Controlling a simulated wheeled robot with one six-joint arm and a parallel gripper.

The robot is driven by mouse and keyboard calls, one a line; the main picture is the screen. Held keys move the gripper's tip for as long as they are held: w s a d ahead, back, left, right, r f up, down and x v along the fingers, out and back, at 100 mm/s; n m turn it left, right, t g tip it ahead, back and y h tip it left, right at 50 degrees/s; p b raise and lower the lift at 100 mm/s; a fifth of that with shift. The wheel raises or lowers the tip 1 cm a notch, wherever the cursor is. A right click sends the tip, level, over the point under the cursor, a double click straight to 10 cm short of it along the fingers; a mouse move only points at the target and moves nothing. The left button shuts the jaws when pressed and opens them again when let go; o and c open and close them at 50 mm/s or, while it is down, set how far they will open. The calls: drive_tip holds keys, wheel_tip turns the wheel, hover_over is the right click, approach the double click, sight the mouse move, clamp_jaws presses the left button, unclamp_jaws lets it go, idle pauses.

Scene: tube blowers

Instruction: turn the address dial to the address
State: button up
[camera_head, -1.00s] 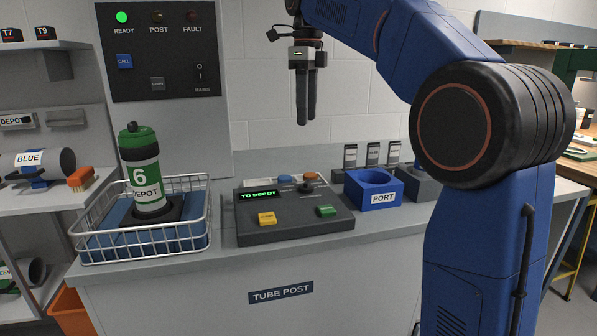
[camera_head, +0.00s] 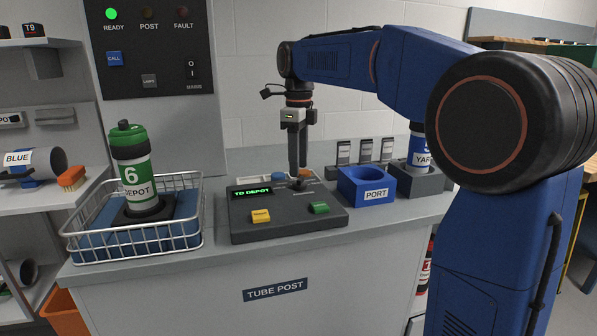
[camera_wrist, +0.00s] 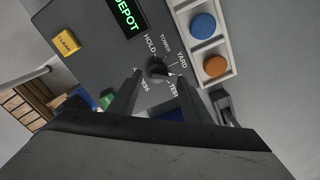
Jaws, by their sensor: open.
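The address dial (camera_wrist: 157,68) is a small dark round knob on the grey console (camera_head: 290,222), with HOLD, TOWER, YARD and TEST printed around it. Another label is partly hidden by a finger. I cannot tell which label its pointer faces. In the head view the dial (camera_head: 299,185) sits right below the fingertips. My gripper (camera_wrist: 158,73) is open, pointing down, with one finger on each side of the dial; contact is not clear. It also shows in the head view (camera_head: 298,174). The green display (camera_head: 252,192) reads TO DEPOT.
A yellow key (camera_head: 260,216) and a green key (camera_head: 320,208) are nearer the front. The blue PORT holder (camera_head: 366,186) stands right; a wire basket (camera_head: 135,240) with a green DEPOT carrier (camera_head: 132,165) stands left.

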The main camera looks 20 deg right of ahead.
sight(300, 183)
drive_tip(key=shift+f, duration=1.5)
drive_tip(key=c, duration=1)
drive_tip(key=shift+c, duration=0.2)
